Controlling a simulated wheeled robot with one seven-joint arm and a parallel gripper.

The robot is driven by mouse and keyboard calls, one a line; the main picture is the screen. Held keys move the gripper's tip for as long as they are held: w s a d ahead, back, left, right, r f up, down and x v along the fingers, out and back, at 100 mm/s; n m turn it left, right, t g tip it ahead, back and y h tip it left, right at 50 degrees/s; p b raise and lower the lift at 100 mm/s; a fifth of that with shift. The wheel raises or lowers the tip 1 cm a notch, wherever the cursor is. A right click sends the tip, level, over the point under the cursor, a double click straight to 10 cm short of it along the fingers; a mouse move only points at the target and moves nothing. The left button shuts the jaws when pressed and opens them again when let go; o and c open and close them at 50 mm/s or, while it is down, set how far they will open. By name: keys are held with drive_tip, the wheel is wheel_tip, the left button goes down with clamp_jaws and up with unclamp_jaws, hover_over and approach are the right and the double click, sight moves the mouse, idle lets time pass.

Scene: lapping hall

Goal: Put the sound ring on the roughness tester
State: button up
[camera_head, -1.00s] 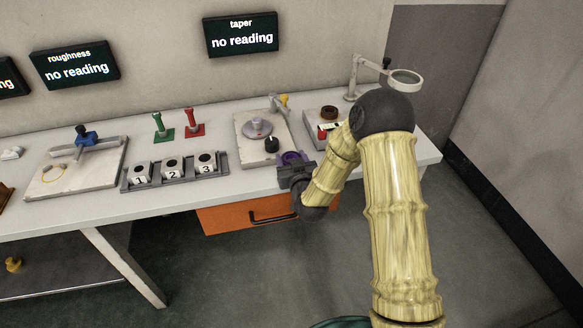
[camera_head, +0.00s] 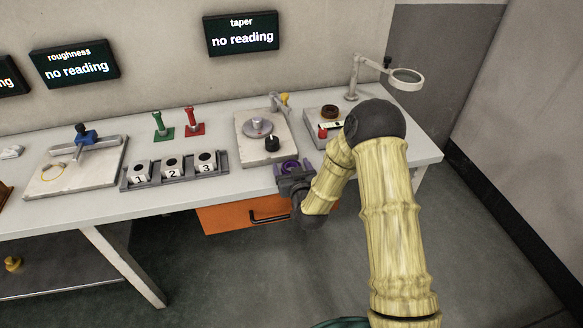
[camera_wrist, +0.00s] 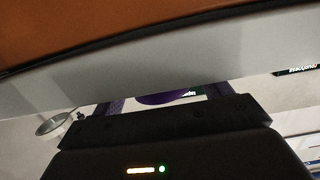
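My gripper (camera_head: 289,168) is at the front edge of the bench with a purple ring (camera_head: 290,166) between its fingers. In the wrist view the ring shows as a purple arc (camera_wrist: 160,98) between the two purple fingers, and the rest of it is hidden. The fingers look shut on it. Under the roughness screen (camera_head: 75,63), reading "no reading", a pale plate (camera_head: 50,186) carries a blue-clamped arm (camera_head: 84,138) and a brass-coloured ring (camera_head: 53,173). I cannot tell for sure that this plate is the roughness tester.
A rack (camera_head: 176,180) with blocks numbered 1, 2 and 3 stands left of my gripper. Behind are green (camera_head: 160,128) and red (camera_head: 192,124) stands and a plate with a dial (camera_head: 257,128). At right are a device with a brown ring (camera_head: 330,111) and a magnifier (camera_head: 405,77).

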drive_tip(key=shift+r+p, duration=0.1)
drive_tip(key=shift+p, duration=0.2)
drive_tip(key=shift+s, duration=0.25)
drive_tip(key=p+v, duration=0.7)
drive_tip(key=v, duration=1)
drive_tip(key=shift+f+p, duration=0.2)
drive_tip(key=shift+p, duration=0.1)
drive_tip(key=shift+a, duration=0.1)
idle(0.4)
